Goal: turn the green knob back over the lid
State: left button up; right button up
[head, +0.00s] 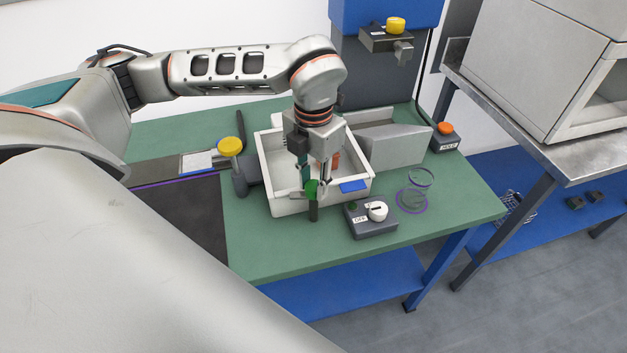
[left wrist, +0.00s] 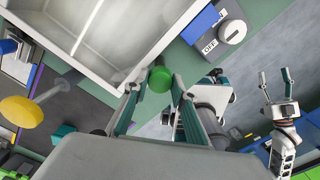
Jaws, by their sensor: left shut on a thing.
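The green knob (head: 312,186) sits on a dark post at the front wall of the white bin (head: 290,207). My left gripper (head: 313,178) reaches down over it and is shut on the knob. In the left wrist view the knob (left wrist: 160,79) shows between the fingertips, beside the bin's rim (left wrist: 115,78). I cannot make out a separate lid; the bin's inside is visible from above. My right gripper (left wrist: 275,80) shows at the right of the left wrist view, fingers apart and empty, away from the bench.
A grey switch box with a white dial (head: 377,211) stands right of the knob. A clear round cup (head: 414,196) is further right. A yellow-topped post (head: 230,147) stands left of the bin. An orange button box (head: 445,133) is at the back right.

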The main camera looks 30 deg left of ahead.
aim_at(314, 185)
pick_arm(q)
jog(key=m, duration=0.7)
jog(key=shift+r, duration=0.1)
jog(key=m, duration=0.4)
jog(key=shift+w+m, duration=0.1)
jog(key=shift+m, duration=0.3)
jog(key=shift+m+p, duration=0.35)
jog(key=shift+m, duration=1.35)
jog(key=o, duration=1.1)
notch_tip(314, 185, up, 12)
